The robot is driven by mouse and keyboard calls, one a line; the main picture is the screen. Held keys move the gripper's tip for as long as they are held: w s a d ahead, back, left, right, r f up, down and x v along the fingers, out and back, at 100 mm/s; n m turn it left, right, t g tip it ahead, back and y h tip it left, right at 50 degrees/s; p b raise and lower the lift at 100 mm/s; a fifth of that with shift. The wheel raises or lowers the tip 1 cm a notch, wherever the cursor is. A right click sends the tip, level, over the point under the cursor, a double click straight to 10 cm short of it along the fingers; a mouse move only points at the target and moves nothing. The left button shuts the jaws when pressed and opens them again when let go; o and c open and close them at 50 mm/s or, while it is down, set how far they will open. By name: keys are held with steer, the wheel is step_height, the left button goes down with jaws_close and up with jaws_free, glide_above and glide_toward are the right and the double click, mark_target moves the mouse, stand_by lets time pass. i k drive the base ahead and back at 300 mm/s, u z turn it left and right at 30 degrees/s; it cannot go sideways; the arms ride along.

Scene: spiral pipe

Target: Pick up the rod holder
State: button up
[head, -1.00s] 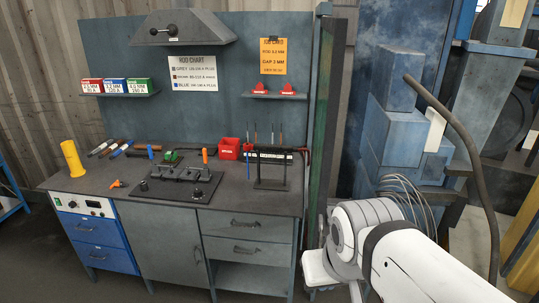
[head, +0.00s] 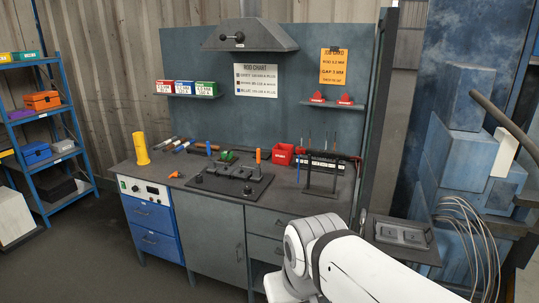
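Which item is the rod holder is not clear from its looks. A small orange clamp-like tool (head: 176,174) lies on the bench top near the front left, behind the blue cabinet. A yellow cylinder (head: 140,148) stands upright at the bench's left end. A black stand (head: 321,176) with thin upright rods around it is at the right end of the bench. My white arm shows at the lower right, in front of the bench. My gripper's fingers are not visible.
The workbench (head: 215,240) has a black fixture plate (head: 233,184) in its middle and a red box (head: 282,154) behind. A blue shelf rack (head: 65,130) stands at the left. A side tray (head: 402,235) is at the right. The floor left of the bench is clear.

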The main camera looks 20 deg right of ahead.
mark_target(321, 153)
steer(key=u, duration=0.55)
steer(key=i, duration=1.8)
steer(key=z, duration=2.15)
steer(key=i, duration=1)
